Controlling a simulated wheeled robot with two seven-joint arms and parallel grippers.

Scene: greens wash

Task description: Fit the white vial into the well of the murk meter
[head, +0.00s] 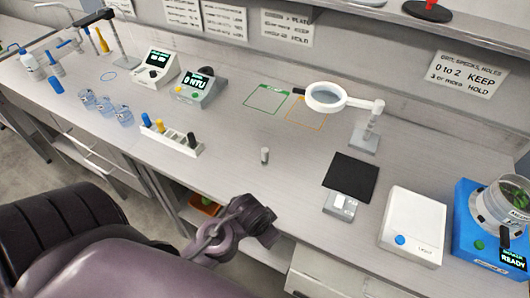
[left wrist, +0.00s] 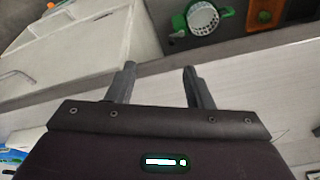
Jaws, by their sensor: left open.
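A small white vial (head: 265,155) with a greyish top stands upright on the bench, near the middle of the head view. The murk meter appears to be the grey-white box (head: 195,87) with a green-lit screen reading like "0 NTU", back left of the vial. Its well is too small to make out. My left arm shows in front of the bench edge, below the vial in the picture and apart from it. My left gripper (left wrist: 160,82) is open and empty in the left wrist view, with neither vial nor meter there. My right gripper is not in view.
A white rack (head: 172,139) with coloured caps and several clear beakers (head: 104,104) stand left of the vial. A second meter (head: 156,67) is beside the murk meter. A ring magnifier (head: 326,97), black pad (head: 350,178) and white box (head: 413,226) stand right. Bench around the vial is clear.

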